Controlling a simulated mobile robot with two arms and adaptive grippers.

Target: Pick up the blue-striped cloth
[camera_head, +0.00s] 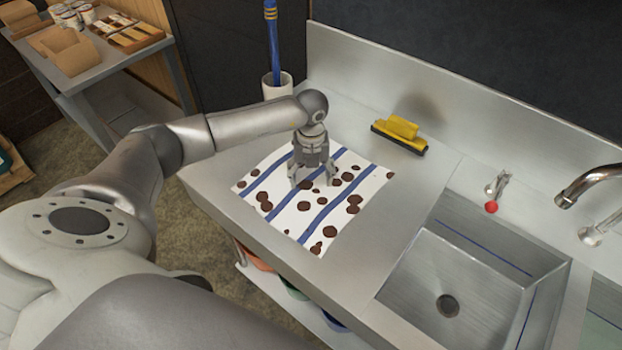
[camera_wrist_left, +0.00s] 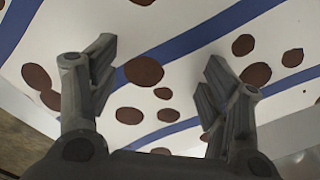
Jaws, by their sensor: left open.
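The blue-striped cloth (camera_head: 318,208) lies flat on the steel counter left of the sink. It is white with blue stripes and many dark brown spots. My left gripper (camera_head: 312,184) points down over the cloth's upper middle part, with its fingers spread. In the left wrist view the open fingers (camera_wrist_left: 158,95) stand apart, with the cloth (camera_wrist_left: 190,60) filling most of the picture behind them and nothing between them. Whether the fingertips touch the cloth I cannot tell. My right gripper is not in view.
A yellow-and-black scraper or brush (camera_head: 400,134) lies by the backsplash. A white cup (camera_head: 277,86) with a blue-handled tool stands behind the cloth. The sink (camera_head: 470,275) and faucet (camera_head: 590,184) are at right. A side table (camera_head: 95,72) holds boxes and jars.

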